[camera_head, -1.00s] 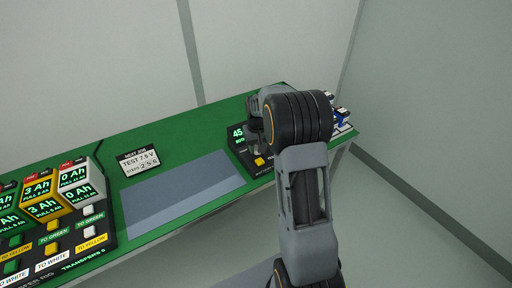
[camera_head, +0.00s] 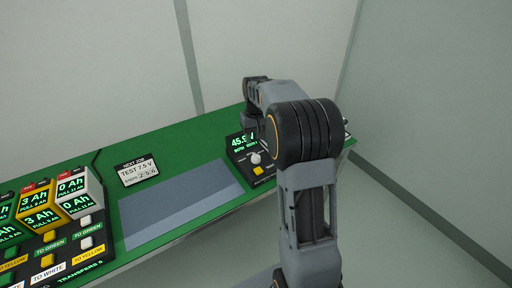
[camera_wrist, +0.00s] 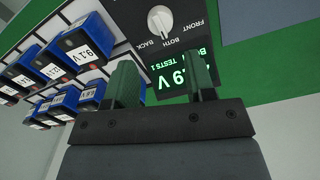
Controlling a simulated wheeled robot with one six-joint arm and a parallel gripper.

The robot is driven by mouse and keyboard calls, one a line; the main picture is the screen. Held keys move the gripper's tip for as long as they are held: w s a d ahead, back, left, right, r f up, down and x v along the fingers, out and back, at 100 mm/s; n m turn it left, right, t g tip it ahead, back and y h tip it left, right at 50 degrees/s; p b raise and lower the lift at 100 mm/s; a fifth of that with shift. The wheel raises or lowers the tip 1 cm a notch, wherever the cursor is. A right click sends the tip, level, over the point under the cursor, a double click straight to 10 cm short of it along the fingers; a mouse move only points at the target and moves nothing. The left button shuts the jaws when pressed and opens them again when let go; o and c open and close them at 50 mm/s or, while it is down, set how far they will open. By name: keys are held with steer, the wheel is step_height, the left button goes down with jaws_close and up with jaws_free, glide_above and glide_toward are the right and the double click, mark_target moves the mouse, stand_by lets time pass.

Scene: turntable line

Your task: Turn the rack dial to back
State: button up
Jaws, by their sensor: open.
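The rack dial (camera_wrist: 160,19) is a round white-grey knob on a dark panel, at the top of the wrist view. The words BACK, BOTH and FRONT stand around it, and its mark appears to point at BOTH. It also shows in the head view as a small pale knob (camera_head: 255,158). My gripper (camera_wrist: 163,76) is open and empty. Its two green fingers are apart from the dial and overlap the lit display (camera_wrist: 180,84) in the wrist view. In the head view my arm hides the gripper's fingertips.
Blue batteries (camera_wrist: 80,52) with white voltage labels stand in rows left of the dial panel in the wrist view. A yellow button (camera_head: 258,170) is just below the dial. A grey area (camera_head: 185,200) of the green bench is clear. Battery blocks (camera_head: 75,192) stand at the left.

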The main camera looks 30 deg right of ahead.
step_height(320, 180, up, 4)
glide_above(256, 155)
steer(key=shift+r, duration=0.1)
steer(key=shift+o, duration=0.5)
steer(key=shift+o, duration=0.6)
steer(key=shift+n, duration=0.3)
steer(key=shift+o, duration=0.3)
steer(key=shift+n+b, duration=0.55)
steer(key=shift+n, duration=0.35)
step_height(256, 155, down, 14)
steer(key=shift+r+b, duration=0.2)
steer(key=shift+b, duration=0.25)
steer(key=c, duration=0.9)
